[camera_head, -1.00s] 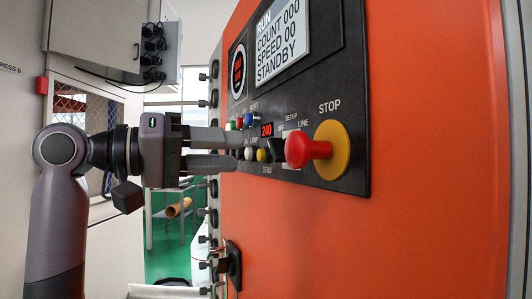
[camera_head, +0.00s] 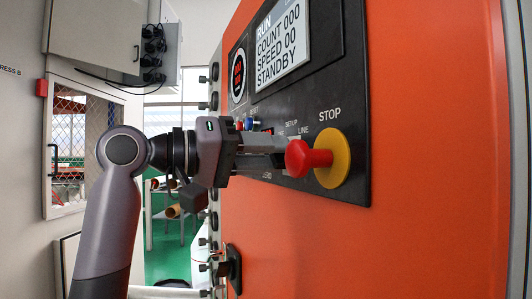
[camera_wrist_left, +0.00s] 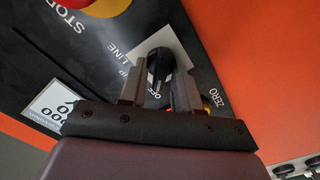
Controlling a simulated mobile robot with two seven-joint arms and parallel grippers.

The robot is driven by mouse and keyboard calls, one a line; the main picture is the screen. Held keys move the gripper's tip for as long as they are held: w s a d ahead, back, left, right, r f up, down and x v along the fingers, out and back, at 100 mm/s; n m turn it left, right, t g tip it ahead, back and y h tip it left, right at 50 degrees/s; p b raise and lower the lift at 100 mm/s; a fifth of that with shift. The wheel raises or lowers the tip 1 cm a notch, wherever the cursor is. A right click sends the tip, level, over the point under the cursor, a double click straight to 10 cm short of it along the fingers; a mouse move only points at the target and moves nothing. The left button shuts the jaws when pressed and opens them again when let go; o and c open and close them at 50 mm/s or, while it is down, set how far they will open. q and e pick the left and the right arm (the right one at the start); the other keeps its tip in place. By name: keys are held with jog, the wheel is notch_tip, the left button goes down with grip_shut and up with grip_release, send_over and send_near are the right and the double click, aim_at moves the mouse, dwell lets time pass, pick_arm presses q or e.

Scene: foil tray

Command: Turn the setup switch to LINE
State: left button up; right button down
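The setup switch (camera_wrist_left: 160,66) is a black knob on a pale square plate in the left wrist view. LINE is printed beside it to the upper left, and OFF shows between my fingers. My left gripper (camera_head: 284,154) reaches in to the panel (camera_head: 345,187), just left of the red STOP button. The left wrist view shows its two fingers (camera_wrist_left: 160,80) apart, one on each side of the knob. I cannot tell whether they touch it. In the head view the gripper hides the switch. The knob's exact setting is unclear. My right gripper is not in view.
The red STOP button (camera_head: 306,158) on its yellow base (camera_head: 333,158) sticks out close to my fingertips. A display (camera_head: 283,38) is above. The orange cabinet face (camera_head: 435,150) is bare to the right. A latch (camera_head: 231,265) sits below.

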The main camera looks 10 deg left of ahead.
pick_arm(q)
grip_shut()
jog(key=shift+s+d+r+m+p, duration=0.1)
jog(key=shift+m+p, duration=0.9)
jog(key=shift+m, duration=1.95)
jog(key=shift+s+d+f+m+p, duration=0.15)
jog(key=shift+m+p, duration=0.85)
jog(key=shift+m, duration=2)
jog(key=shift+s+a+r+m+p, duration=0.15)
jog(key=shift+m+p, duration=0.85)
jog(key=shift+m, duration=1.95)
jog(key=shift+d, duration=0.1)
jog(key=shift+o, duration=1.5)
grip_release()
